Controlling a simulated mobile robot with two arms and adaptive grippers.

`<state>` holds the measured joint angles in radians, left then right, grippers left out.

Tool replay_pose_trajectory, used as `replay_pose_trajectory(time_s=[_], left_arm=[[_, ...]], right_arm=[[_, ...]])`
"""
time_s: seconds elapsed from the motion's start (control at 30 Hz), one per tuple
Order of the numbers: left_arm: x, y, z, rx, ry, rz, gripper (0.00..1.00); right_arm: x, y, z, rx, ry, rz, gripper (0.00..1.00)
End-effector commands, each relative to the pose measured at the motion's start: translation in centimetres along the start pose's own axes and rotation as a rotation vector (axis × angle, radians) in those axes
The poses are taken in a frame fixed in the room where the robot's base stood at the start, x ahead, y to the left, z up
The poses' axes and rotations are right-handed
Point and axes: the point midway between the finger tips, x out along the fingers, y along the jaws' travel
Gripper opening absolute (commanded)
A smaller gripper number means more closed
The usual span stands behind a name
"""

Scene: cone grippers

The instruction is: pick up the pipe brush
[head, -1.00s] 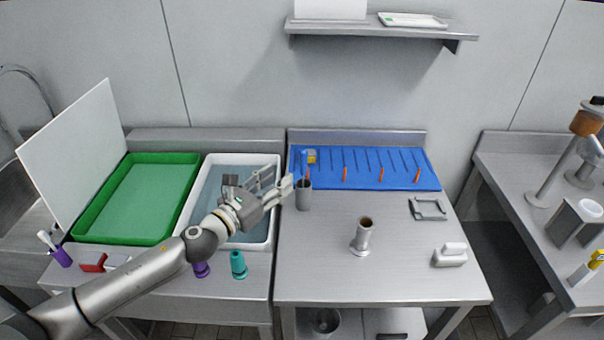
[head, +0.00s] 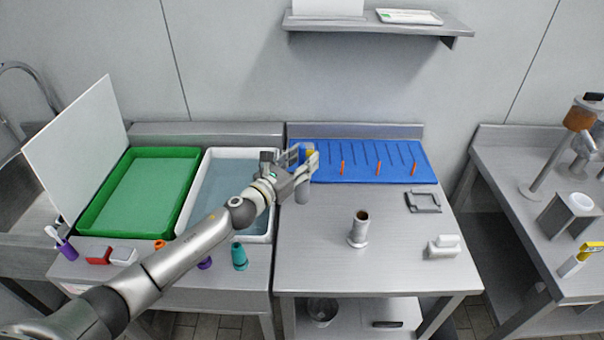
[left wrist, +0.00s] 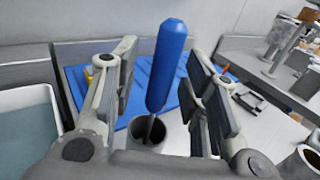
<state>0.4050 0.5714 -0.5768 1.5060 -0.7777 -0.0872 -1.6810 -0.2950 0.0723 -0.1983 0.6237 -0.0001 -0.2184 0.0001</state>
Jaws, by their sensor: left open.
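The pipe brush (left wrist: 166,65) shows a blue handle standing upright, its thin shaft going down into a grey cup (left wrist: 147,132). The cup also shows in the head view (head: 302,194), at the left rear of the middle table. My left gripper (head: 304,160) is at the brush, above the cup, and hides most of the handle there. In the left wrist view the gripper's fingers (left wrist: 158,80) are open, one on each side of the handle, with gaps between. The brush's lower end is hidden in the cup.
A blue ribbed mat (head: 376,160) with orange pieces lies behind the cup. A metal cylinder (head: 359,230) stands in front to the right. A white basin (head: 268,238) and a green tray (head: 84,224) are at left.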

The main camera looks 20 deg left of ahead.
Motion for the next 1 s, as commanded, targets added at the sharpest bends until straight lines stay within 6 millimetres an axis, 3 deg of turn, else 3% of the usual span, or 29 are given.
replay_pose_trajectory(time_s=[0.2,0.5,0.83,1.0], left_arm=[[0.0,0.0,0.0,0.000,-0.001,0.000,0.40],[0.0,0.0,0.0,0.000,0.000,0.000,0.01],[0.0,0.0,0.4,0.001,-0.002,0.000,0.00],[0.1,0.1,2.8,0.005,-0.005,-0.001,0.00]], right_arm=[[0.0,-0.1,0.9,-0.001,-0.014,-0.002,0.32],[0.0,0.4,1.1,-0.005,-0.017,0.004,0.32],[-0.2,0.6,0.9,-0.006,-0.014,0.007,0.32],[-1.0,0.6,0.7,-0.006,-0.012,0.007,0.32]])
